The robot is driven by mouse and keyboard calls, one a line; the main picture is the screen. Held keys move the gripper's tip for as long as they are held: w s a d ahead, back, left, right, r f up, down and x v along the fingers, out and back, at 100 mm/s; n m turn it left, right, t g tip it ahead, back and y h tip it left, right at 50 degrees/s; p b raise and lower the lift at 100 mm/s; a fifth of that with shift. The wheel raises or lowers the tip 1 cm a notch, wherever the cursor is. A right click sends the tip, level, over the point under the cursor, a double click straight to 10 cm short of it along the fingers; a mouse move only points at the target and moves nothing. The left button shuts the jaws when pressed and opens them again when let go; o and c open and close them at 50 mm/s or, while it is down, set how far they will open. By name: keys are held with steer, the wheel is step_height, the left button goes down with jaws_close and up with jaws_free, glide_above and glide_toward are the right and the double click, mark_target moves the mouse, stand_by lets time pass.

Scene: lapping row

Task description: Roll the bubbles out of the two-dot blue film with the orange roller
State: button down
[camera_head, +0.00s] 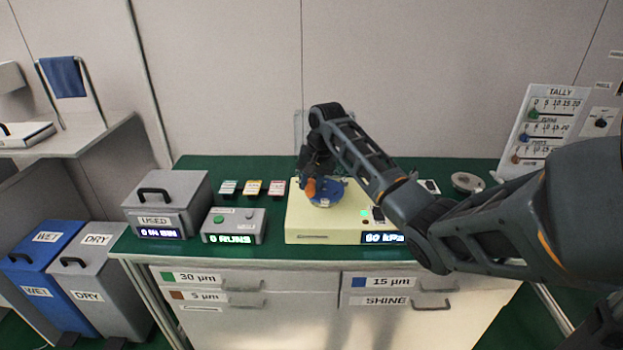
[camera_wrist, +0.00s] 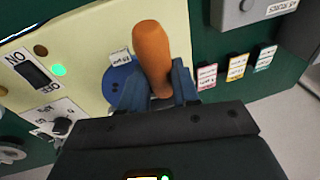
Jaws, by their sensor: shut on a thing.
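The blue film (camera_head: 325,192) is a round disc on the cream machine (camera_head: 297,226); part of it shows in the wrist view (camera_wrist: 118,75), with a small white label at its edge. The orange roller (camera_wrist: 152,55) stands between my gripper's fingers in the wrist view. My gripper (camera_wrist: 158,90) is shut on the roller. In the head view the roller (camera_head: 310,187) is at the disc's left side, under my gripper (camera_head: 314,170).
The machine has a lit display (camera_head: 383,238) and a green light (camera_wrist: 58,70). A grey USED box (camera_head: 168,200), a counter box (camera_head: 233,228) and several small labelled cards (camera_head: 253,188) stand to the left.

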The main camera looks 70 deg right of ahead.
mark_target(312, 188)
steer(key=shift+a, duration=0.1)
steer(key=shift+s+a, duration=0.35)
steer(key=shift+a, duration=0.4)
steer(key=shift+a, duration=0.1)
steer(key=shift+s+a+r, duration=0.1)
steer(key=shift+s+a, duration=0.25)
steer(key=shift+a, duration=0.35)
steer(key=shift+r, duration=0.1)
steer(key=shift+w+v, duration=0.25)
steer(key=shift+v, duration=0.95)
steer(key=shift+w+v, duration=0.3)
steer(key=shift+v, duration=0.95)
steer(key=shift+w+v, duration=0.25)
steer(key=shift+v, duration=0.95)
steer(key=shift+d+r, duration=0.2)
steer(key=shift+r, duration=0.2)
